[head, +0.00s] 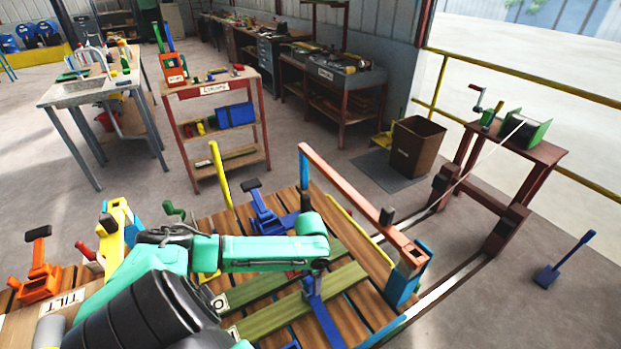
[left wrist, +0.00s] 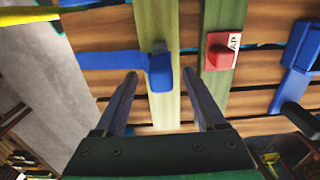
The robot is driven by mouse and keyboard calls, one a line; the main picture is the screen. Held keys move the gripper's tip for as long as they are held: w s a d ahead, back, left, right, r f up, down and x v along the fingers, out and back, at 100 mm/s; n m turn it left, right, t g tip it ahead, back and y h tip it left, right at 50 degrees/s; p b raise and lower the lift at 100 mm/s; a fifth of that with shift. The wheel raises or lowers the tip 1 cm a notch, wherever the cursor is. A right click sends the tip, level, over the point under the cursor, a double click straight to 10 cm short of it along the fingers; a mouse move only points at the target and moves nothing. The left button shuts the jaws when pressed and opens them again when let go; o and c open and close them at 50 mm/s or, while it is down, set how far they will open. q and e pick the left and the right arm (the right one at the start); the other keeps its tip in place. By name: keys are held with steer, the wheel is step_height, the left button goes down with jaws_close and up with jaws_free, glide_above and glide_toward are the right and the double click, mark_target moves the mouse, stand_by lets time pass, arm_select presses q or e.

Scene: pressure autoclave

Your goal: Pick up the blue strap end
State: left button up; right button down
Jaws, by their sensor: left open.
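The blue strap end (left wrist: 159,72) is a raised blue block on a green slat in the left wrist view. A flat blue strap (left wrist: 108,60) runs from it to the left. In the head view the blue strap (head: 326,323) crosses the wooden platform just below my left gripper (head: 312,284). My left gripper also shows in the left wrist view (left wrist: 160,76). It is open and empty, with its dark fingers to either side of the blue end's line. I cannot tell the remaining gap to it. My right gripper is not in view.
A red block (left wrist: 226,48) with a partly readable label sits on the neighbouring green slat. A blue clamp-like part (head: 268,215) stands farther back on the platform. A red beam (head: 345,195) borders its right side. Open floor (head: 545,325) lies at the lower right.

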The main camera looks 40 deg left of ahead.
arm_select(q)
steer(key=shift+f, duration=0.7)
steer(key=shift+w+f, duration=0.1)
steer(key=shift+f, duration=0.1)
jaws_close()
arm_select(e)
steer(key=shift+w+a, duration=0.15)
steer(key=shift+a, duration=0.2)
arm_select(q)
steer(key=shift+r, duration=0.15)
